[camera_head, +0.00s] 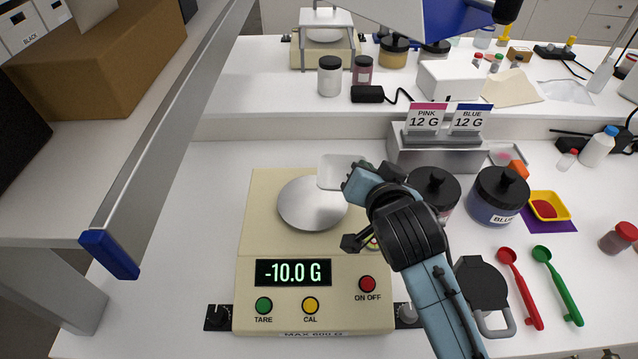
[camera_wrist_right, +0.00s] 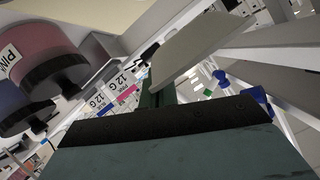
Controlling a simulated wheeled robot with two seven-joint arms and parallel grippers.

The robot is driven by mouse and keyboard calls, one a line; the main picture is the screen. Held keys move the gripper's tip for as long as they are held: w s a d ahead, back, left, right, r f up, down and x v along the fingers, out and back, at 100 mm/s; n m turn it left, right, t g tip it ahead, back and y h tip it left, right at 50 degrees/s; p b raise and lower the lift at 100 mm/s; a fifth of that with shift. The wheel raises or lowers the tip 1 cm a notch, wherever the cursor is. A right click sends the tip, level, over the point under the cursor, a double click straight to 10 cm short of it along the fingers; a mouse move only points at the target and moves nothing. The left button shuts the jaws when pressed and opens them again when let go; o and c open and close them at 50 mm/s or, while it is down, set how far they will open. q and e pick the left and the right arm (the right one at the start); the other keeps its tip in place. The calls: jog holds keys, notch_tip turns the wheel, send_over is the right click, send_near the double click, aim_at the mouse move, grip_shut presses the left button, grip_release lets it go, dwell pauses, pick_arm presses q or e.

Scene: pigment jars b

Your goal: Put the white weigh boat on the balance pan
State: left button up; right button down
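The white weigh boat (camera_head: 340,168) is off the bench, near the back right edge of the balance's round metal pan (camera_head: 308,208). It seems to hang over or just beyond the pan's rim; its height is hard to tell. My right gripper (camera_head: 354,178) is shut on the boat's right side. In the right wrist view the boat (camera_wrist_right: 197,46) is tilted in the picture, at the fingertips (camera_wrist_right: 158,88). The pan is bare where it shows. The beige balance (camera_head: 260,235) reads -10.0 G. My left gripper is not in view.
Behind the boat stands a metal stand (camera_head: 440,160) with PINK and BLUE 12 G cards. To the right are a pink jar (camera_head: 434,188), a blue jar (camera_head: 497,197), a red scoop (camera_head: 520,288) and a green scoop (camera_head: 558,287). The bench left of the balance is clear.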

notch_tip(320, 180, up, 3)
jog(key=y+p, duration=0.1)
send_over(334, 201)
jog(key=shift+f+n, duration=0.1)
jog(key=shift+n, duration=0.3)
notch_tip(334, 201, down, 5)
jog(key=shift+r, duration=0.15)
jog(key=shift+f+b, duration=0.4)
jog(key=shift+f, duration=1.95)
jog(key=shift+f, duration=0.1)
jog(key=shift+f, duration=0.15)
jog(key=c, duration=1.7)
grip_release()
